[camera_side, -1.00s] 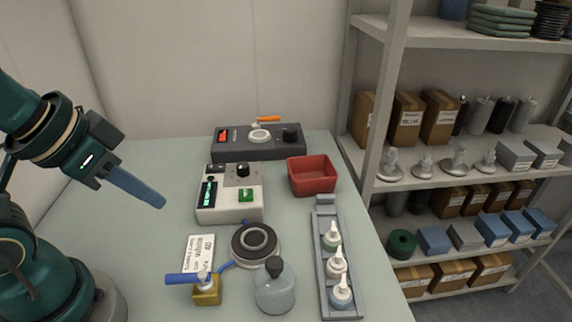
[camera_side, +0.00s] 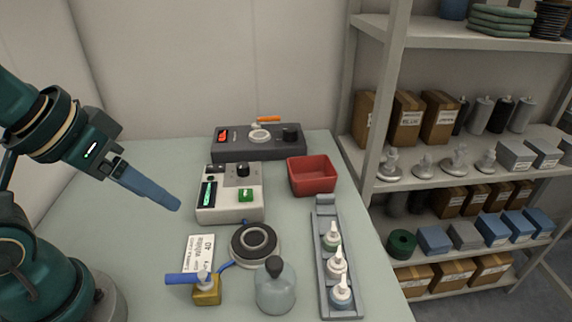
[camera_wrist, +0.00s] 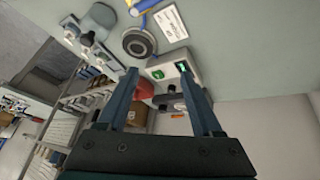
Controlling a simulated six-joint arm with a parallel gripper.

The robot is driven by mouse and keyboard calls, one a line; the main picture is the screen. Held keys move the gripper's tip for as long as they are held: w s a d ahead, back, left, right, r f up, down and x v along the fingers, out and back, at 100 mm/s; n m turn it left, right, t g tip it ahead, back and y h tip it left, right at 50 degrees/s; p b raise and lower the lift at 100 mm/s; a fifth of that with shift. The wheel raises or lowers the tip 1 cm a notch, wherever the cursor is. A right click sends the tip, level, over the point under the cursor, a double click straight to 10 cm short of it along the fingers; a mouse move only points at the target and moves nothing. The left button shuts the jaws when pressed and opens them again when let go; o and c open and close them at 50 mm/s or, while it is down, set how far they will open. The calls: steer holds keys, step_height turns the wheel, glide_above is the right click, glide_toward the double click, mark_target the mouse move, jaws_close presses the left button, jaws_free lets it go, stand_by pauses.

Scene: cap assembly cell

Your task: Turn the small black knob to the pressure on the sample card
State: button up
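A small black knob (camera_side: 243,169) sits on top of the white box (camera_side: 228,205), which has a lit display (camera_side: 208,194) and a green button (camera_side: 246,194). The white box also shows between my fingers in the wrist view (camera_wrist: 172,69). The sample card (camera_side: 199,252) lies on the table in front of the box; its print is too small to read surely. It shows at the top of the wrist view (camera_wrist: 171,22). My gripper (camera_side: 178,205) hangs in the air left of the box, apart from it. In the wrist view its fingers (camera_wrist: 157,68) are spread with nothing between them.
A dark box (camera_side: 255,153) with another black knob (camera_side: 291,134) stands behind. A red bin (camera_side: 312,176) and a rack of small bottles (camera_side: 323,215) are to the right. A round black-topped device (camera_side: 254,243), a brass valve (camera_side: 206,291) and a bottle (camera_side: 275,289) stand in front.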

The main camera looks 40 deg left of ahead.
steer(key=w+r+n+h, duration=0.1)
steer(key=w+r+n, duration=0.45)
steer(key=n, duration=0.25)
steer(key=n+g+h, duration=0.2)
steer(key=n+g, duration=0.1)
steer(key=n, duration=1.1)
glide_above(241, 164)
steer(key=s, duration=0.1)
step_height(241, 164, down, 9)
steer(key=shift+r, duration=0.15)
steer(key=f, duration=0.1)
steer(key=a+f, duration=0.1)
steer(key=f, duration=0.1)
steer(key=shift+s+a+f+h, duration=0.15)
steer(key=shift+a+f+h, duration=0.15)
steer(key=shift+a+h, duration=0.1)
steer(key=shift+x, duration=2.45)
steer(key=shift+a, duration=0.1)
steer(key=shift+c, duration=0.4)
jaws_close()
